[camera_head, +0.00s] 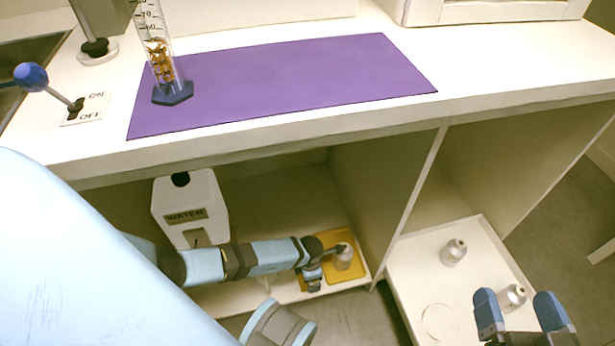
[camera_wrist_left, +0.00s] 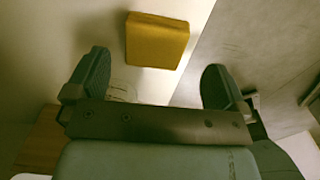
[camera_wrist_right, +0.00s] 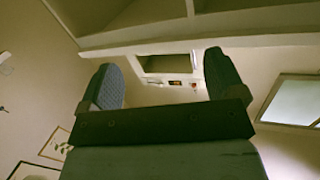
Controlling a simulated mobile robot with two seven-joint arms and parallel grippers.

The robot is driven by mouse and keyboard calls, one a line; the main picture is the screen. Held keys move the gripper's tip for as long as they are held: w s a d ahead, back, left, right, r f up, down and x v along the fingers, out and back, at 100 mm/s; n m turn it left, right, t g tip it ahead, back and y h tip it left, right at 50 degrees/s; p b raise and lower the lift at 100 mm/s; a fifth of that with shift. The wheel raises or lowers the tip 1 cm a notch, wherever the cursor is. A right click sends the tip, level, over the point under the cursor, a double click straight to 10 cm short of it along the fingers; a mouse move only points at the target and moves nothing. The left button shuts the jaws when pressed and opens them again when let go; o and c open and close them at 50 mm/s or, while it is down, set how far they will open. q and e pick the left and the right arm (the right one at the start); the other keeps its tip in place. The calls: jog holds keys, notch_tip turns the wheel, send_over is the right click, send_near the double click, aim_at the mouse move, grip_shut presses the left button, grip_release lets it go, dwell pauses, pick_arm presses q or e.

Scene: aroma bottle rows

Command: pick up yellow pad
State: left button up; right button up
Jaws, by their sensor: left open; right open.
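The yellow pad (camera_head: 357,266) lies flat on the lower shelf of the cabinet in the head view, near its front right. A small pale bottle-like object (camera_head: 343,261) appears over it. In the left wrist view a yellow block-shaped pad (camera_wrist_left: 157,40) is ahead of the fingers, apart from them. My left gripper (camera_head: 318,260) reaches into the cabinet beside the pad; the left wrist view shows its jaws (camera_wrist_left: 157,75) open and empty. My right gripper (camera_head: 519,300) is open at the lower right, above a white tray; it also shows open and empty in the right wrist view (camera_wrist_right: 164,80).
A white WATER container (camera_head: 190,205) stands left in the cabinet, behind my left arm. A cabinet divider (camera_head: 380,170) is right of the pad. The white tray (camera_head: 415,262) holds silver bottles (camera_head: 453,252). A purple mat (camera_head: 290,80) with a graduated cylinder (camera_head: 160,55) is on the counter above.

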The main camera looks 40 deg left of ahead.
pick_arm(q)
jog(key=f+b, duration=0.3)
jog(key=f, duration=0.1)
jog(key=shift+s+a, duration=0.1)
jog(key=shift+a, duration=0.25)
jog(key=shift+f+b, duration=0.35)
jog(key=shift+b, duration=0.2)
jog(key=shift+f, duration=0.2)
pick_arm(e)
jog(key=w+n, duration=0.1)
jog(key=w+d+n+t, duration=0.1)
jog(key=n, duration=0.1)
jog(key=shift+w+d+r+t+y, duration=0.1)
jog(key=shift+d+r+t+y, duration=0.1)
jog(key=shift+r+t+y, duration=0.15)
pick_arm(q)
jog(key=c, duration=0.9)
jog(key=shift+r, duration=0.15)
